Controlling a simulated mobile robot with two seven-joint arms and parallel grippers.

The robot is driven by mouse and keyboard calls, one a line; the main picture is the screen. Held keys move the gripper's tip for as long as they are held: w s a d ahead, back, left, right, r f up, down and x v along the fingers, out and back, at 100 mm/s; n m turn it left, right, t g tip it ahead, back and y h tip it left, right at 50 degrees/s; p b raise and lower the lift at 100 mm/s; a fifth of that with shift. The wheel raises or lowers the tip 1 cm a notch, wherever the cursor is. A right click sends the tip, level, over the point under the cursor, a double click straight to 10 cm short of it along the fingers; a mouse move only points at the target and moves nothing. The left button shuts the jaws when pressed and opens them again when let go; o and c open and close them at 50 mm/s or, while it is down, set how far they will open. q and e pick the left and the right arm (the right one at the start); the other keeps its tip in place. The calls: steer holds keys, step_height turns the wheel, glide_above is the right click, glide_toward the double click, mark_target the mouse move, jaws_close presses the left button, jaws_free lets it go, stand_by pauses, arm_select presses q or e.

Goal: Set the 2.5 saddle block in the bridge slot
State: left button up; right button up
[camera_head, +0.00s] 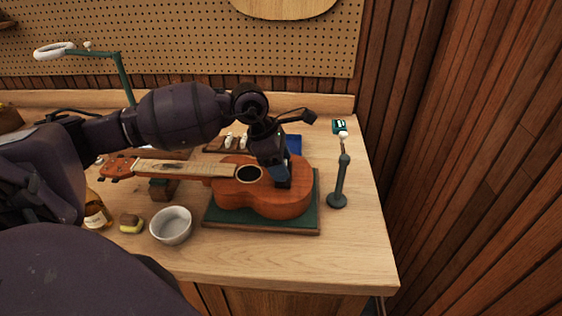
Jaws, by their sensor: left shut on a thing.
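The ukulele (262,201) lies face up on a green mat (222,217), its neck pointing left. My left gripper (284,184) reaches down over the lower part of its body, right of the sound hole (249,174), where the bridge lies. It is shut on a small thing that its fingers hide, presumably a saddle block. The bridge slot is covered by the gripper, so I cannot tell whether the held piece touches it. Small white blocks (229,142) stand in a dark rack (214,149) behind the ukulele. My right gripper is out of view.
A white bowl (171,226), a yellow-and-brown block (131,223) and a bottle (97,214) stand at the front left. A dark stand (341,184) with a small display (340,126) is right of the mat. The bench's front right is clear.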

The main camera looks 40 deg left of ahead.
arm_select(q)
steer(key=shift+f, duration=0.1)
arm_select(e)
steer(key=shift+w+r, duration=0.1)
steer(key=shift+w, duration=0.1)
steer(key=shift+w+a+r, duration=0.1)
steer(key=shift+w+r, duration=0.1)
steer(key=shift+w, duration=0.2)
arm_select(q)
steer(key=shift+s+f, duration=0.1)
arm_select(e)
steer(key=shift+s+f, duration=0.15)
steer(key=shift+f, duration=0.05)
arm_select(q)
steer(key=o, duration=0.6)
steer(key=shift+c, duration=0.2)
steer(key=o, duration=0.4)
steer(key=shift+f, duration=0.1)
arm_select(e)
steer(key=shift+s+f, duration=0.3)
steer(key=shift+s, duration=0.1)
arm_select(q)
steer(key=shift+s+d, duration=0.1)
steer(key=shift+c, duration=0.2)
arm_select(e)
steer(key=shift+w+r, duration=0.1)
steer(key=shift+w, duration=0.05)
